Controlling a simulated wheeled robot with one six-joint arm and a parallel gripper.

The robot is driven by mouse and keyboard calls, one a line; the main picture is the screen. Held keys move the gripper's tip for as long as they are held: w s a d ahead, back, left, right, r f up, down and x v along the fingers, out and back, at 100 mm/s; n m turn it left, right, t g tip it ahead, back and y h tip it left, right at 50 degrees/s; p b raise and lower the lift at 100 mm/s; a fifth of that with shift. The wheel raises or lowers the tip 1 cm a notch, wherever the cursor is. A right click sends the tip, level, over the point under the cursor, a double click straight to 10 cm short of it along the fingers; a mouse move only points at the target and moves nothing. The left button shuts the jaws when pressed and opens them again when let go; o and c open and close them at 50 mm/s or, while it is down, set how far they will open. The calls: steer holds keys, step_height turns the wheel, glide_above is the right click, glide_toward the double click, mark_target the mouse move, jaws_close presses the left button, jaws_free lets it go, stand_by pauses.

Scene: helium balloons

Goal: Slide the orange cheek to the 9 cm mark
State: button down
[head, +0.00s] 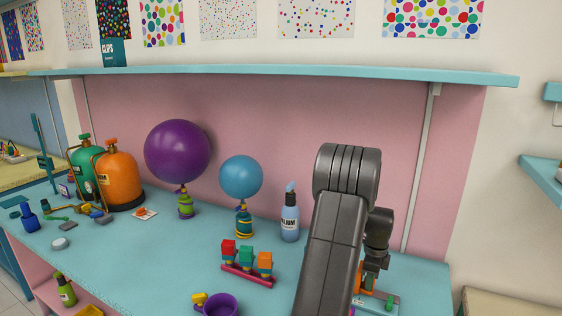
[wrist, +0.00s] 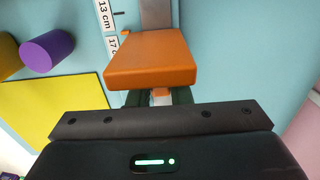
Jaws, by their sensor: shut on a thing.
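The orange cheek (wrist: 150,60) fills the middle of the wrist view, as a flat block on a grey rail (wrist: 157,12). A white label reading 13 cm (wrist: 106,15) lies beside the rail, and a partly covered label starting with 17 (wrist: 113,46) is right by the cheek. No 9 cm label shows. My gripper (wrist: 160,97) is shut on the cheek; its dark fingers are mostly hidden beneath it. In the head view my arm hides most of the rail, and a bit of orange (head: 368,276) shows under my gripper (head: 372,264).
A purple cylinder (wrist: 47,53) and a yellow sheet (wrist: 55,112) lie left of the rail. On the table, a blue spray bottle (head: 290,220), a rack of coloured blocks (head: 247,275) and a purple bowl (head: 221,305) stand left of my arm.

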steer(key=shift+w+a, duration=0.3)
steer(key=shift+a, duration=0.3)
steer(key=shift+w+a, duration=0.3)
steer(key=shift+a, duration=0.35)
steer(key=shift+w+a, duration=0.3)
steer(key=shift+a, duration=0.3)
steer(key=shift+w+a, duration=0.35)
steer(key=shift+a, duration=0.25)
steer(key=c, duration=1.8)
jaws_free()
steer(key=shift+a, duration=0.2)
steer(key=o, duration=0.4)
steer(key=shift+o, duration=0.4)
steer(key=shift+d, duration=0.1)
steer(key=shift+r, duration=0.15)
step_height(320, 180, up, 14)
steer(key=p, duration=0.6)
steer(key=shift+f, duration=0.2)
